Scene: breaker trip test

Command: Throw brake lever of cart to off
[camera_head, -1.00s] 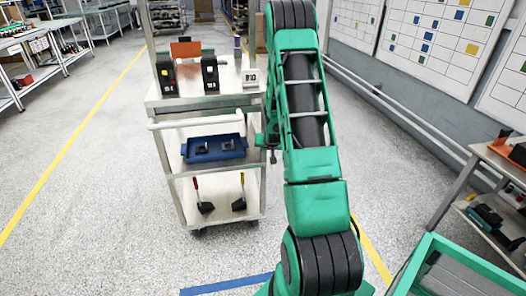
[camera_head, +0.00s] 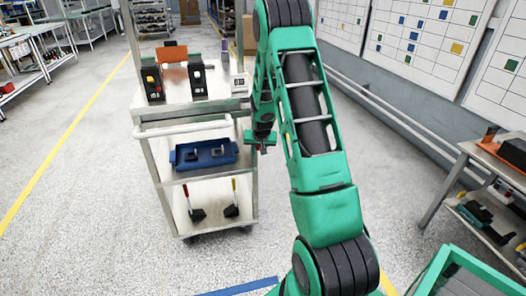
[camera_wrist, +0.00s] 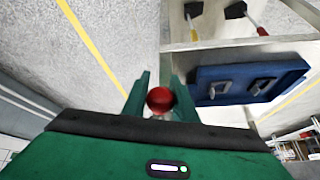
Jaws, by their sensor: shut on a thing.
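The cart (camera_head: 180,108) stands ahead of me, with a white push handle across its front. My gripper (camera_head: 262,146) is at the cart's right side, near the height of the middle shelf, with the wrist angled downward. In the wrist view my gripper (camera_wrist: 160,85) has its two green fingers shut on a round red knob (camera_wrist: 159,99). I take the knob to be the top of the brake lever. The lever's shaft and base are mostly hidden below the knob and behind my gripper, so its angle cannot be told. In the head view the knob is hidden.
A blue tray (camera_head: 217,162) is on the cart's middle shelf. Red- and yellow-handled tools (camera_head: 231,211) are on the bottom shelf. Black boxes (camera_head: 197,82) stand on top. A bench (camera_head: 470,160) and a green-framed bin (camera_head: 440,264) are at right. Floor left of the cart is clear.

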